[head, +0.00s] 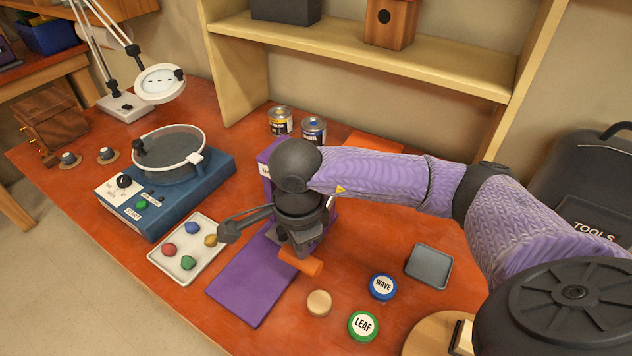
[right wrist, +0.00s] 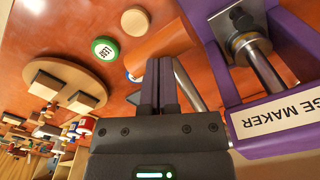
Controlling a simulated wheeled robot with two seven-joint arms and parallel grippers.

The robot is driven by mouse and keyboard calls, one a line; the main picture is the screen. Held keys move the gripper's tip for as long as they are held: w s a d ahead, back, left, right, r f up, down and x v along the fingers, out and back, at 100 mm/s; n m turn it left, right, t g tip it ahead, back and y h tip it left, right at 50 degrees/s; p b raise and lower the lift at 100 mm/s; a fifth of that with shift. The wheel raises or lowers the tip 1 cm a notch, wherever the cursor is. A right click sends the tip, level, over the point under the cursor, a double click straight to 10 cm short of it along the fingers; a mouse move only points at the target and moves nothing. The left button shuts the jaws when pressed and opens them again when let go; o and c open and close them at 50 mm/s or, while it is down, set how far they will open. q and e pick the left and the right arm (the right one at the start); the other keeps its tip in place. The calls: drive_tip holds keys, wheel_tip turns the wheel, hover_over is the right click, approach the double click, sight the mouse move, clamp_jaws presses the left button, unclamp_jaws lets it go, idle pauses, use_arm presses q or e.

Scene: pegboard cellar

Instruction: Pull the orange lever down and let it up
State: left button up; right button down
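The purple badge maker (head: 262,163) stands on the orange-red bench, partly hidden behind my right arm. Its flat purple base (head: 250,280) reaches toward the front. The orange lever (head: 303,263) has a cylinder grip, which shows just below my right gripper (head: 299,247). In the right wrist view the orange lever (right wrist: 165,48) lies across, right at the tips of my right gripper (right wrist: 160,62). The two fingers are together with nothing seen between them. Whether they touch the grip is unclear. The lever's metal rod runs behind the fingers. My left gripper is out of view.
A white tray (head: 164,263) of several coloured pieces lies left of the base. A wooden disc (head: 319,303), LEAF badge (head: 363,325), WAVE badge (head: 383,287) and grey tray (head: 429,266) lie to the right. A blue machine (head: 205,190) and two cans stand behind.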

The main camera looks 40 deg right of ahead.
drive_tip(key=shift+d+f+b, duration=0.25)
drive_tip(key=shift+f+b, duration=0.3)
drive_tip(key=shift+f, duration=0.15)
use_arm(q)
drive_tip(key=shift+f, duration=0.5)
use_arm(e)
drive_tip(key=shift+r, duration=0.2)
wheel_tip(320, 180, up, 6)
drive_tip(key=p, duration=0.4)
drive_tip(key=shift+d+p, duration=0.1)
drive_tip(key=shift+p, duration=0.25)
use_arm(q)
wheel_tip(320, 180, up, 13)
drive_tip(key=p, duration=0.9)
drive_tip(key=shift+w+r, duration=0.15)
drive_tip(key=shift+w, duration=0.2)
use_arm(e)
wheel_tip(320, 180, up, 13)
drive_tip(key=shift+w, duration=0.1)
